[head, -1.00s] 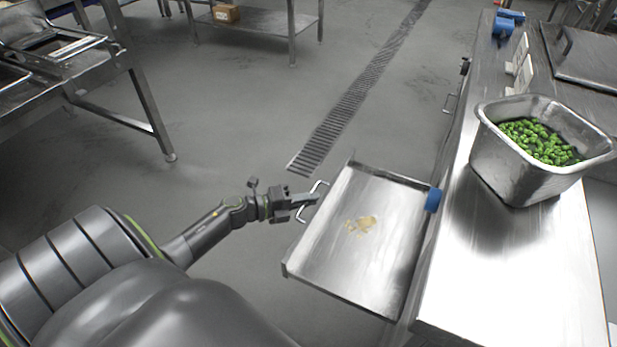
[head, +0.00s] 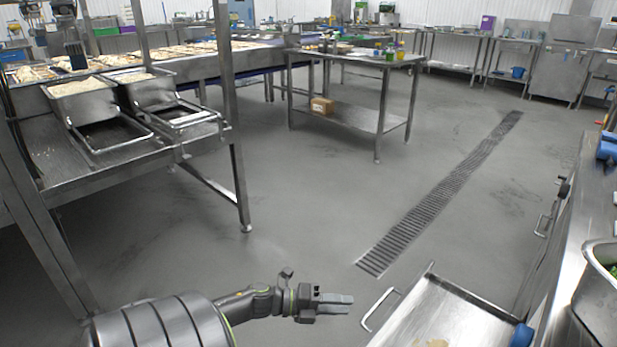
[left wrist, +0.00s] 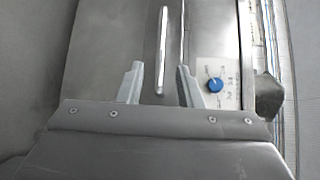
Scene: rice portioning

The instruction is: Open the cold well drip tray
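The cold well drip tray (head: 455,318) stands pulled out from the counter at the lower right of the head view, its near part cut off by the frame. Its bar handle (head: 378,309) faces my left gripper (head: 350,303). The fingertips are a short gap left of the handle, apart from it. In the left wrist view the handle (left wrist: 163,45) lies ahead, lined up between the spread fingers of the left gripper (left wrist: 160,68), which is open and empty. My right gripper is not in view.
A blue knob (left wrist: 215,85) is on the counter's front panel beside the tray. A metal pan (head: 598,300) stands on the counter (head: 560,290) at right. A floor drain (head: 440,195) crosses the open floor. A rack table (head: 130,150) is at left.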

